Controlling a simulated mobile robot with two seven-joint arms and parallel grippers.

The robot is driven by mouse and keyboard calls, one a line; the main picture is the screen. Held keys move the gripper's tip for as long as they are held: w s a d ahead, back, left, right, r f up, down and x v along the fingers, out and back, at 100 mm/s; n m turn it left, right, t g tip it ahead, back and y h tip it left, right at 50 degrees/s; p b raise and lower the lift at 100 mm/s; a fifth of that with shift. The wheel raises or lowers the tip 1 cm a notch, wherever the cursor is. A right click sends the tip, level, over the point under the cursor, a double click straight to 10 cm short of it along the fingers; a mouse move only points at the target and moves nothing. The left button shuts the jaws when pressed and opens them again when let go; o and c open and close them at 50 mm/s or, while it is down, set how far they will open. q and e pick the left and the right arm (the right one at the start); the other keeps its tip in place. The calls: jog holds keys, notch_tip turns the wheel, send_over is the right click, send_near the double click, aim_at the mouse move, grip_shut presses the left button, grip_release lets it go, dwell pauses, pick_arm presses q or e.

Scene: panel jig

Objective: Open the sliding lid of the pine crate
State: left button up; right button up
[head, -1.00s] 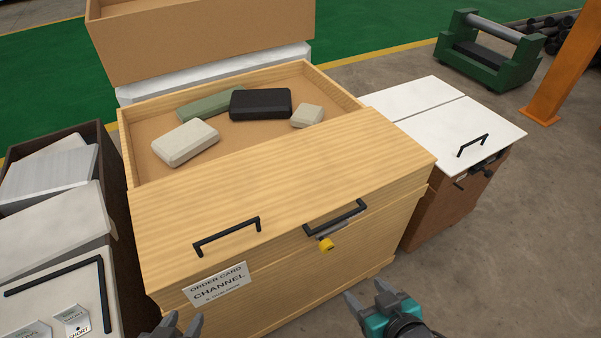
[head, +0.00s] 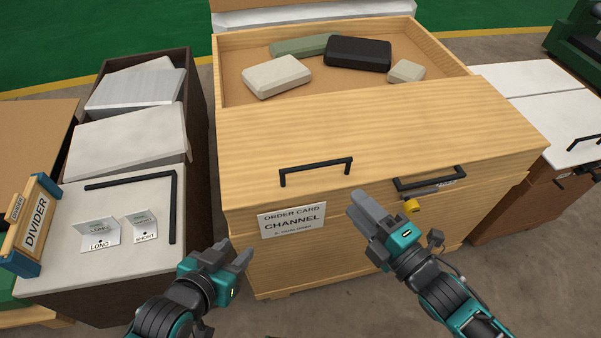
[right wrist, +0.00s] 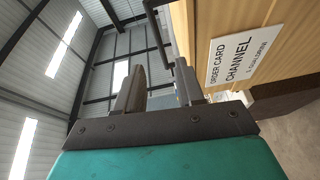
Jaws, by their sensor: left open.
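The pine crate (head: 330,265) stands in the middle of the head view. Its flat pine lid (head: 380,125) lies over the front part, and the back part is uncovered. A black bar handle (head: 316,164) is on the lid near the front edge. A second black handle (head: 430,180) with a yellow knob (head: 411,206) is on the upper front, to the right. My right gripper (head: 362,208) is open and empty, in front of the crate beside the order card; it also shows in the right wrist view (right wrist: 158,85). My left gripper (head: 240,254) is open and empty, low at the crate's front left.
Several blocks lie in the crate's open part, including a black one (head: 358,53). An order card reading CHANNEL (head: 292,220) is on the crate front. A dark bin of pale panels (head: 130,140) and a blue-ended divider (head: 36,225) are left. A white-topped cabinet (head: 550,125) stands right.

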aim_at(316, 164)
jog(key=shift+n+y, duration=0.3)
jog(key=shift+n, duration=0.3)
jog(key=b+x, duration=0.2)
jog(key=x, duration=1.1)
jog(key=shift+a+f, duration=0.1)
jog(key=shift+a, duration=0.05)
grip_shut()
